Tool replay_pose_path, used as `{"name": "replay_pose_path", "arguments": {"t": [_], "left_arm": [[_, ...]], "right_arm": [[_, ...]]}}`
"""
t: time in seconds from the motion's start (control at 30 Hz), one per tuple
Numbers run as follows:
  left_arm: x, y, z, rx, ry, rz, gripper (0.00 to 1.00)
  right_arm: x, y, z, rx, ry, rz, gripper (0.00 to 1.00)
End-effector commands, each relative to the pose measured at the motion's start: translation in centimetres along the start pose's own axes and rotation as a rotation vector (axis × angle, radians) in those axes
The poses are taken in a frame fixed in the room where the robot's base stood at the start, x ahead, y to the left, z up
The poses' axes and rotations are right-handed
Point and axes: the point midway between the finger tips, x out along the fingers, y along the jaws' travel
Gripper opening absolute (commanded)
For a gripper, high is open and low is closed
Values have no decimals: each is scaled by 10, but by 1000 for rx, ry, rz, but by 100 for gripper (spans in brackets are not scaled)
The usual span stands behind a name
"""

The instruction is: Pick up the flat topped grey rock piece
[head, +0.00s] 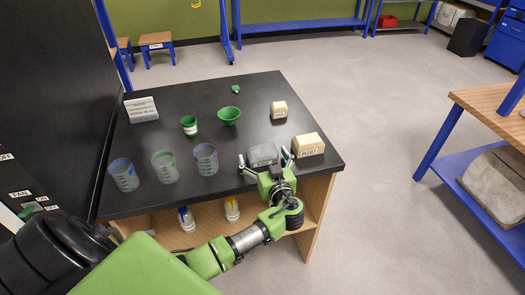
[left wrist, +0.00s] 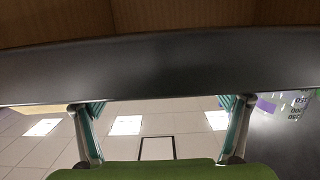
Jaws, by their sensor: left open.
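A grey, flat-topped piece (head: 263,153) sits near the front right edge of the black table (head: 200,100) in the head view. My left gripper (head: 266,159) is open at its near side, one finger to each side of it. Contact between the fingers and the piece cannot be told. In the left wrist view, the open fingers of the left gripper (left wrist: 163,108) stand wide apart, with a dark grey band across the picture behind them. The piece cannot be made out for sure there. My right gripper is not in view.
A beige labelled block (head: 308,146) stands close to the right of the grey piece. A smaller beige block (head: 279,110) lies behind. Three beakers, one of them here (head: 206,160), stand to the left. A green funnel (head: 229,116) and green-capped jar (head: 189,126) stand mid-table.

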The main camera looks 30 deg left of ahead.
Motion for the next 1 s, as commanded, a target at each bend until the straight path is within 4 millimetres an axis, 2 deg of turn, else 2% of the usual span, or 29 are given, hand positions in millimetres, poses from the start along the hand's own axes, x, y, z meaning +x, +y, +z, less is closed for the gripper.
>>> {"name": "replay_pose_path", "arguments": {"t": [0.13, 0.4, 0.63, 1.0], "left_arm": [[14, 0, -1, 0, 1, 0, 90], [16, 1, 1, 0, 0, 2, 90], [16, 1, 1, 0, -1, 2, 31], [16, 1, -3, -3, 3, 2, 30]], "right_arm": [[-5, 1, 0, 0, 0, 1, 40], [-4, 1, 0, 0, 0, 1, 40], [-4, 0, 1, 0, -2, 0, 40], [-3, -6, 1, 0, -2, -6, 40]]}}
